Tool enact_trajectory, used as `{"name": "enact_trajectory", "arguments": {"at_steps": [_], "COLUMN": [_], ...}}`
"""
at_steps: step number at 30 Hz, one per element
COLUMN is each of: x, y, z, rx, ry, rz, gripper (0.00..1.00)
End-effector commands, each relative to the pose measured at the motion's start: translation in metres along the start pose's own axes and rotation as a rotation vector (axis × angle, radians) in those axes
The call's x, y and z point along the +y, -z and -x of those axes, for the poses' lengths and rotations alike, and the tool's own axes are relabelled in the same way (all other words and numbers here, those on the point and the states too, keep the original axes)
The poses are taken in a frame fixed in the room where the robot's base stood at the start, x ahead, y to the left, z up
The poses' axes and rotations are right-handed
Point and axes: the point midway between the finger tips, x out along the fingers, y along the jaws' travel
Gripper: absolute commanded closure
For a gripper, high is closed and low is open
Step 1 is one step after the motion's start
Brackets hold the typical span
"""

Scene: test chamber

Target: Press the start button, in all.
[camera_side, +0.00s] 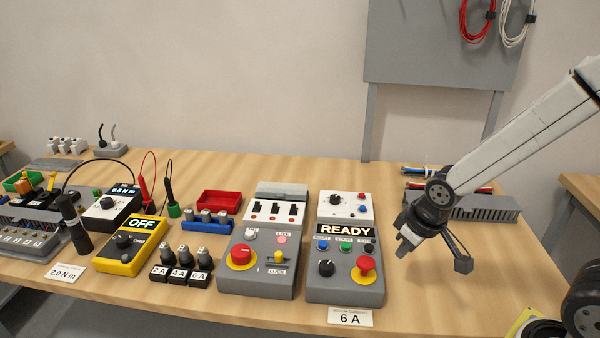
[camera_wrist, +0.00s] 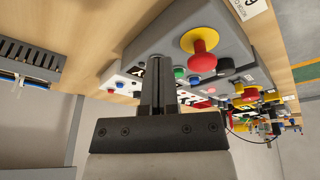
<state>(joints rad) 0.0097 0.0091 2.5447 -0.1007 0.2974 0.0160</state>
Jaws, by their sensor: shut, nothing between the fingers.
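The control box (camera_side: 345,290) stands at the right of the row of devices, with a lit display (camera_side: 345,230) reading READY. Its green start button (camera_side: 345,246), labelled START, sits in a row between a blue button (camera_side: 322,245) and a dark one. A green button (camera_wrist: 180,72) also shows in the wrist view, just right of the fingers. My gripper (camera_side: 404,248) is shut and empty, to the right of the box and apart from the button. In the wrist view my gripper (camera_wrist: 158,60) covers part of the panel.
A red mushroom button (camera_side: 367,264) on a yellow base and a black knob (camera_side: 326,268) rise below the button row. A switch box (camera_side: 262,285) stands close on the left. A slotted grey duct (camera_side: 485,208) lies behind my gripper. A 6 A card (camera_side: 350,317) lies in front.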

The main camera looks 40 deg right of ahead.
Motion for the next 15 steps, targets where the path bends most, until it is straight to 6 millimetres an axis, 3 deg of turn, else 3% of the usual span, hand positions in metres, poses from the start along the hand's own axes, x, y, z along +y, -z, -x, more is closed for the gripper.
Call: {"name": "enact_trajectory", "arguments": {"at_steps": [15], "x": [0.022], "y": [0.066], "z": [0.004], "rx": [0.252], "ry": [-0.093], "rz": [0.331], "gripper": [1.0]}}
